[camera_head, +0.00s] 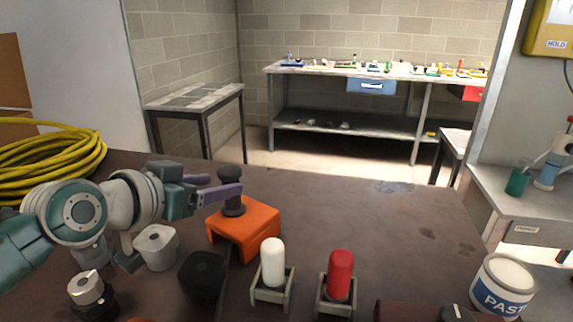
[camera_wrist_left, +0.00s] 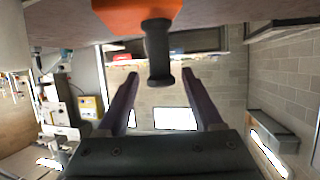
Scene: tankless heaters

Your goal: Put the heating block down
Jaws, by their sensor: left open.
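The orange heating block (camera_head: 244,231) sits on the brown table, with a black upright handle (camera_head: 232,207) on its top. My left gripper (camera_head: 233,181) has purple fingers and is open at the top of the handle. In the left wrist view the handle (camera_wrist_left: 158,55) hangs from the orange block (camera_wrist_left: 135,12), its end lying between the two spread fingertips, with a gap on each side. My right gripper is in neither view.
A white cylinder (camera_head: 273,258) and a red cylinder (camera_head: 340,272) stand in grey holders in front. Grey and black pieces stand left. A yellow hose coil (camera_head: 60,150) lies at back left, a paste tin (camera_head: 502,285) at right. The table's back right is clear.

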